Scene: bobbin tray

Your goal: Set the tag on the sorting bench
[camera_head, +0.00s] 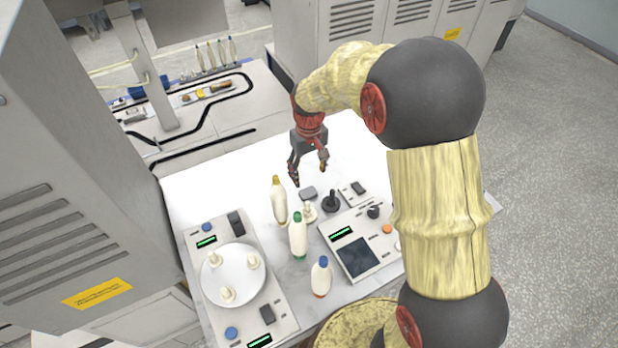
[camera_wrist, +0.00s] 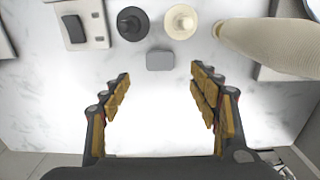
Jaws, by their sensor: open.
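A small grey rounded plate, which looks like the tag (camera_head: 308,193), lies flat on the white marble-topped sorting bench (camera_head: 205,182). In the wrist view the tag (camera_wrist: 160,61) lies just beyond my fingertips, roughly centred between them. The bench top (camera_wrist: 150,128) shows bare between my fingers. My gripper (camera_head: 309,173) is open and empty, pointing down above the bench near the tag. In the wrist view my gripper (camera_wrist: 161,84) has its two padded fingers spread wide, and nothing is between them.
A black knob-topped piece (camera_head: 331,202) and a cream bobbin (camera_head: 309,212) stand close by the tag. A yellow-tipped cone (camera_head: 279,202), green-capped bottle (camera_head: 298,236) and blue-capped bottle (camera_head: 320,277) stand nearby. Devices flank them (camera_head: 235,275), (camera_head: 358,250). The bench's back is clear.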

